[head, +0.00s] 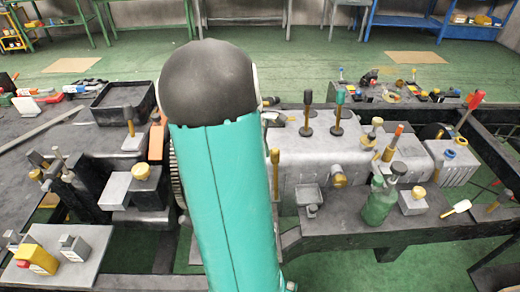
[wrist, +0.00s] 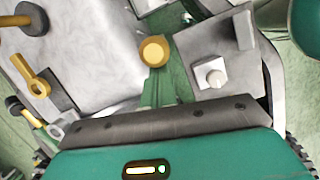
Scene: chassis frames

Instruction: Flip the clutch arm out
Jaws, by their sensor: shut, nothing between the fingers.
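Which part is the clutch arm I cannot tell for sure. A yellow-topped upright lever (head: 275,160) stands at the left end of the grey gearbox housing (head: 325,152), close beside my arm. In the wrist view a round yellow knob (wrist: 153,51) shows just ahead of my gripper (wrist: 160,122), between the pale housing (wrist: 95,50) and a grey bracket plate (wrist: 205,55) with a pale stud (wrist: 211,73). My gripper is shut and empty; its body fills the bottom of that view. My arm hides the gripper in the head view.
A yellow ring-ended lever (wrist: 35,86) and a dark, yellow-stemmed knob (wrist: 25,18) are at the wrist view's left. Several upright levers stand on the housing, including a teal-topped one (head: 339,112). A green bottle (head: 379,203) stands right. Dark chassis rails (head: 400,243) border the parts.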

